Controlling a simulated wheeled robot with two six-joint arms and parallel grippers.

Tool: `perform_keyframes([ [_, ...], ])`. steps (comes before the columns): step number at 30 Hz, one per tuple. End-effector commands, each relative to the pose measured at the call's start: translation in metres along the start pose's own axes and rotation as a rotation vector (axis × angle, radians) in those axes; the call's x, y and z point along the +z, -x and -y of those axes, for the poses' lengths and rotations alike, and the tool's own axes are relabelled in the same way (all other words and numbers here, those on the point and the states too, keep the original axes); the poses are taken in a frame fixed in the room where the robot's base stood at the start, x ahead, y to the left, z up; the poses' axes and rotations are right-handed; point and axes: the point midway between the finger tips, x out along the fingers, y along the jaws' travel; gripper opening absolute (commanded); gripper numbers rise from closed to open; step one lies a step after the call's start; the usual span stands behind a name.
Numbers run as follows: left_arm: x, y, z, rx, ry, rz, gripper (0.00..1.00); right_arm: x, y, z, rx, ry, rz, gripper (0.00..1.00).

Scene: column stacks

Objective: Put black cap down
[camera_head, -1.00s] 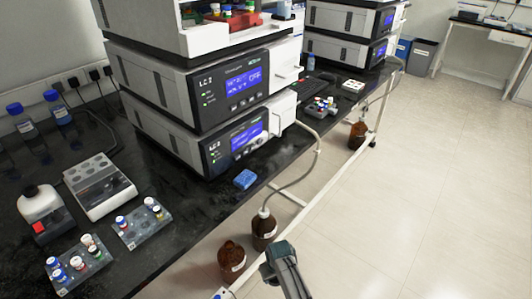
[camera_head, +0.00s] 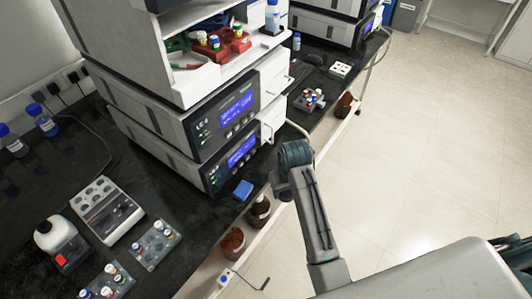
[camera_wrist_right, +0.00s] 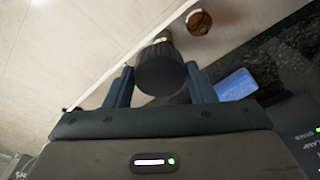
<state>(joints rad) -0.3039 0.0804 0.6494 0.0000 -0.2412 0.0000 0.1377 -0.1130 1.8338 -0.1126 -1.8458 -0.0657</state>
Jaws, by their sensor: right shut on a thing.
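The black cap (camera_wrist_right: 163,74) is a dark round piece in the right wrist view. My right gripper (camera_wrist_right: 160,67) is shut on it, with one finger against each side. In the head view my right arm reaches in from the bottom right, and the right gripper end (camera_head: 282,187) is over the bench's front edge. The cap cannot be made out there. The cap is off the bench surface in the wrist view. My left gripper is out of view.
A blue block (camera_head: 243,189) lies at the front of the black bench (camera_head: 190,222). Brown bottles (camera_head: 232,241) stand below its edge. Stacked instruments (camera_head: 222,128) rise behind. Vial racks (camera_head: 156,246) and a grey block with wells (camera_head: 106,211) stand at left.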

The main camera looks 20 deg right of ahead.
Motion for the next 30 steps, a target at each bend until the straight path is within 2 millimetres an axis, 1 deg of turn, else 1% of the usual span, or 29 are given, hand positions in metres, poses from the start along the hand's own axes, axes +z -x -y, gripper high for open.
perform_keyframes([
  [1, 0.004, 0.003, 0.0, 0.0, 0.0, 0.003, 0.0, 0.0, 0.006, -0.001, 0.0, -0.001, 0.0, 0.29],
  [3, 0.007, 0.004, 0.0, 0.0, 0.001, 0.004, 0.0, -0.005, 0.008, -0.001, 0.0, -0.002, 0.001, 0.29],
  [5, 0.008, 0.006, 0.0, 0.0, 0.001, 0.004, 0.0, -0.014, 0.008, -0.001, 0.0, -0.002, 0.0, 0.29],
  [15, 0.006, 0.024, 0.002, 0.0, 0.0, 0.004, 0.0, -0.093, -0.01, 0.002, 0.001, -0.002, 0.001, 0.29],
  [18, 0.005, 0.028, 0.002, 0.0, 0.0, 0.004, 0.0, -0.115, -0.015, 0.003, 0.001, -0.002, 0.002, 0.29],
  [21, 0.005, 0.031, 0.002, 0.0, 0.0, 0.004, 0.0, -0.132, -0.019, 0.003, 0.0, -0.002, 0.002, 0.29],
  [24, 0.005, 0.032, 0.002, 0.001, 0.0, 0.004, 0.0, -0.143, -0.023, 0.004, 0.0, -0.002, 0.001, 0.29],
  [30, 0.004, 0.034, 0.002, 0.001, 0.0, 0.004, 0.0, -0.154, -0.026, 0.004, 0.0, -0.002, 0.0, 0.29],
])
